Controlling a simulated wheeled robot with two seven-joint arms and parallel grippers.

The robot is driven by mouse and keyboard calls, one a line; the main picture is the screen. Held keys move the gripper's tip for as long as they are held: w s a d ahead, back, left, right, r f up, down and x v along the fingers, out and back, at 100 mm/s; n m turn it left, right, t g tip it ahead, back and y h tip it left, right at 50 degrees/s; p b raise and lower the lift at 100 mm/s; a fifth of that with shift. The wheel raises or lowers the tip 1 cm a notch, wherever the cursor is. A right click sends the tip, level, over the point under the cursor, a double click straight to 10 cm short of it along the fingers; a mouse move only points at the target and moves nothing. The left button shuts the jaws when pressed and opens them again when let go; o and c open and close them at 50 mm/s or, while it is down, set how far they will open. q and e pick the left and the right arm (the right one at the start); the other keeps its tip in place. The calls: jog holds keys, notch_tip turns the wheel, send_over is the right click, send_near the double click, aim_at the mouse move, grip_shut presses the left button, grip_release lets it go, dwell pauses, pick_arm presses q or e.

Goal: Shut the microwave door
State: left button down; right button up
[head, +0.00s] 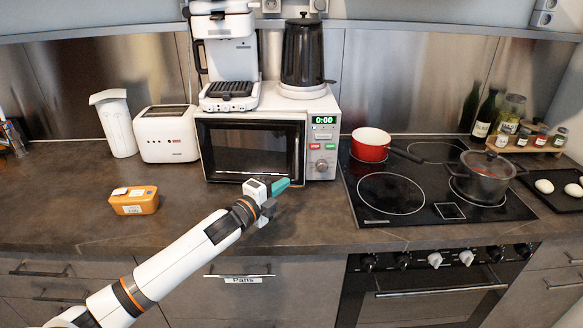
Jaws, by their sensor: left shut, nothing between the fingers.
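The white microwave (322,105) stands at the back of the counter, with a lit green display reading 0:00. Its black-framed door (250,150) lies flat or nearly flat against the front; I cannot tell whether a small gap is left. My left gripper (281,186) is shut and empty, its teal fingertips in front of the door's lower right corner. I cannot tell whether they touch the door. My left arm reaches in from the lower left. My right gripper is not in view.
A coffee machine (229,55) and a black kettle (303,52) stand on the microwave. A white toaster (168,134) is to its left, a red pot (370,145) on the hob to its right. An orange tub (134,201) sits front left. The counter between tub and microwave is clear.

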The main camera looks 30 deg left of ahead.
aim_at(296, 162)
pick_arm(q)
jog(key=w+a+p, duration=0.1)
jog(key=w, duration=0.7)
jog(key=shift+w+a, duration=0.25)
jog(key=shift+a, duration=0.05)
jog(key=shift+f, duration=0.1)
jog(key=w, duration=0.1)
jog(key=w+y+b, duration=0.1)
jog(key=w+n+y, duration=0.1)
jog(key=shift+w+a+b, duration=0.15)
jog(key=shift+a+b, duration=0.1)
jog(key=shift+b, duration=0.15)
jog(key=shift+a+n, duration=0.15)
jog(key=shift+n, duration=0.15)
jog(key=shift+r+y, duration=0.3)
jog(key=shift+r, duration=0.05)
